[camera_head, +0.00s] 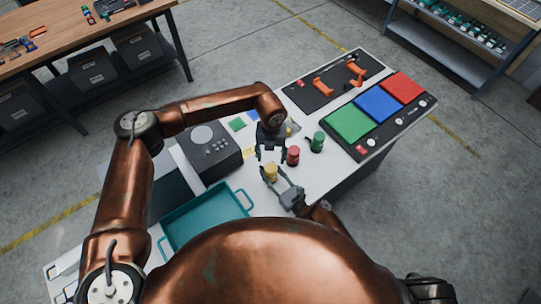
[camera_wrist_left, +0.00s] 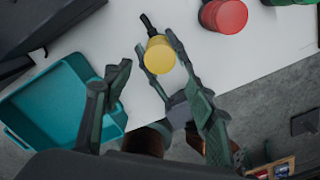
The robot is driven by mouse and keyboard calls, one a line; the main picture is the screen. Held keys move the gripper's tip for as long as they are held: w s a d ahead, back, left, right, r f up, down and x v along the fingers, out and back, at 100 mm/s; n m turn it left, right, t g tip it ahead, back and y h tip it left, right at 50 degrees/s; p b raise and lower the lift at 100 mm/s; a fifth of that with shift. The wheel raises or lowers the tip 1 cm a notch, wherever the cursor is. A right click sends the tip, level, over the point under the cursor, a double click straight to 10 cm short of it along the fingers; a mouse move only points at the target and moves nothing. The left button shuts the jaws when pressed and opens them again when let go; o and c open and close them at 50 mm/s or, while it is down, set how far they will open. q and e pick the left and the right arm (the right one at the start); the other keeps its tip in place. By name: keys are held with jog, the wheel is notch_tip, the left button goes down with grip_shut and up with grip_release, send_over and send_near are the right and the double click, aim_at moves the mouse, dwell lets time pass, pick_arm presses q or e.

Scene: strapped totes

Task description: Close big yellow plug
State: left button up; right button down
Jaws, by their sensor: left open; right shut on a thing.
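My left gripper (camera_head: 268,156) is open and empty, just above and behind the yellow plug in the head view. In the left wrist view its spread fingers (camera_wrist_left: 160,85) are apart from the plug. Whether the plug has a separate cap is too small to tell.
A red cylinder (camera_head: 293,156) and a green cylinder (camera_head: 318,142) stand close by on the right. A teal tray (camera_head: 205,212) and a dark grey box (camera_head: 212,152) are to the left. Green, blue and red panels (camera_head: 377,103) lie at the far right.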

aim_at(271, 168)
pick_arm(q)
jog(key=n, duration=0.4)
jog(key=shift+r, duration=0.15)
jog(key=shift+f, duration=4.05)
